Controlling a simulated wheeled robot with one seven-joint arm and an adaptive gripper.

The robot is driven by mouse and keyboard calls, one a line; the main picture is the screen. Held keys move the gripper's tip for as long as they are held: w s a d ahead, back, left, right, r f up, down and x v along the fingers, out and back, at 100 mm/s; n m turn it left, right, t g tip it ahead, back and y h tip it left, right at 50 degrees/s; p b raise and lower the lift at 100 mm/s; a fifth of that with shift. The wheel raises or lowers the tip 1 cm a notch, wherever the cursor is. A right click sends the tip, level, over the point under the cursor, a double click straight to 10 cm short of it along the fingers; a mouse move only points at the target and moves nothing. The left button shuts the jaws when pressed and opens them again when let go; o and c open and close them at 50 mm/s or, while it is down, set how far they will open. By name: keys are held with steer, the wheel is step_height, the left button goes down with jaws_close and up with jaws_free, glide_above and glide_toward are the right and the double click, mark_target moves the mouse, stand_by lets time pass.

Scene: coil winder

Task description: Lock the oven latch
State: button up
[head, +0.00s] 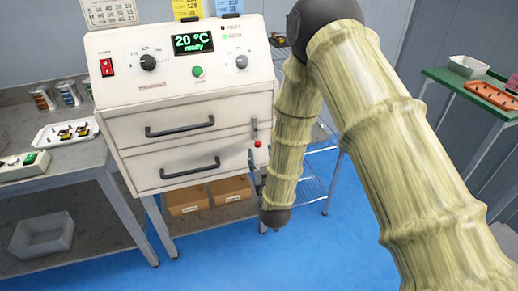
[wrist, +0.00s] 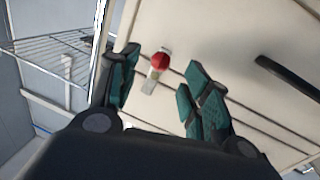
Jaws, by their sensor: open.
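The oven (head: 190,105) is a cream cabinet with a control panel and two dark-handled fronts. Its display reads 20 °C ready. The oven latch (head: 257,144) shows as a red knob at the right edge of the front, below a small metal piece. In the wrist view the latch's red knob (wrist: 160,61) sits on a pale stem between the fingertips. In the head view my arm hides most of the gripper.
The lower handle (head: 190,169) sticks out left of the latch. A wire shelf (head: 316,185) stands right of the oven. A bench with a white tray (head: 66,132) is on the left. Brown boxes (head: 188,200) lie below the oven. Blue floor in front is clear.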

steer(key=shift+s+d, duration=0.2)
steer(key=shift+s, duration=1.15)
steer(key=shift+s+d, duration=0.2)
steer(key=shift+s, duration=1.15)
steer(key=shift+d+f, duration=0.1)
steer(key=shift+f, duration=0.05)
steer(key=s+d+f+m+g+h+p, duration=0.2)
steer(key=s+d+f+g+p, duration=0.5)
steer(key=s+d+f+g, duration=0.5)
steer(key=s+d+f+g+p, duration=0.1)
steer(key=s+d+g, duration=0.1)
steer(key=s, duration=0.7)
steer(key=s+d+f+m+g+p, duration=0.1)
steer(key=s+d+f+g+p, duration=0.1)
steer(key=s, duration=0.8)
steer(key=s+d+f+g+p, duration=0.1)
steer(key=s+d, duration=0.3)
steer(key=s, duration=0.5)
steer(key=shift+s+f+m+g+h+p, duration=0.15)
steer(key=shift+f+m+g+h+p, duration=0.15)
steer(key=shift+f+g+p, duration=0.15)
steer(key=shift+s+d, duration=0.1)
steer(key=shift+s, duration=0.05)
steer(key=shift+c, duration=0.9)
steer(key=shift+d, duration=0.1)
steer(key=shift+c, duration=0.5)
